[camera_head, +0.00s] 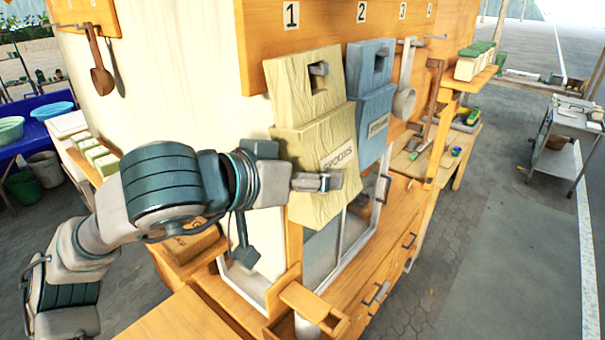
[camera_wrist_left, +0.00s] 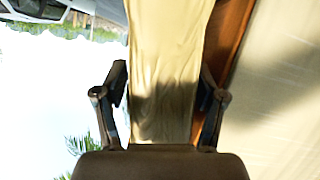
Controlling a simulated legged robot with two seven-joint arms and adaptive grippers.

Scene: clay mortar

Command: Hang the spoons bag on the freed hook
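The spoons bag (camera_head: 318,148) is pale yellow, with a SPOONS label and a square opening near its top. A grey hook end (camera_head: 318,70) shows in that opening, below number 1 on the orange board. The bag looks upright against the board. My left gripper (camera_head: 326,182) is at the lower side of the bag, one finger across its front face. In the left wrist view, the bag (camera_wrist_left: 165,60) fills the space between the fingertips, which look closed against both its sides. The other finger is hidden in the head view. My right gripper is out of view.
A blue bag (camera_head: 372,95) hangs just right, below number 2. Strainer-like (camera_head: 404,100) and long-handled tools hang farther right. A shelf with green-topped boxes (camera_head: 474,62) juts out beyond. Cabinet with glass doors and drawers (camera_head: 375,293) stands below. A trowel (camera_head: 101,80) hangs at upper left.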

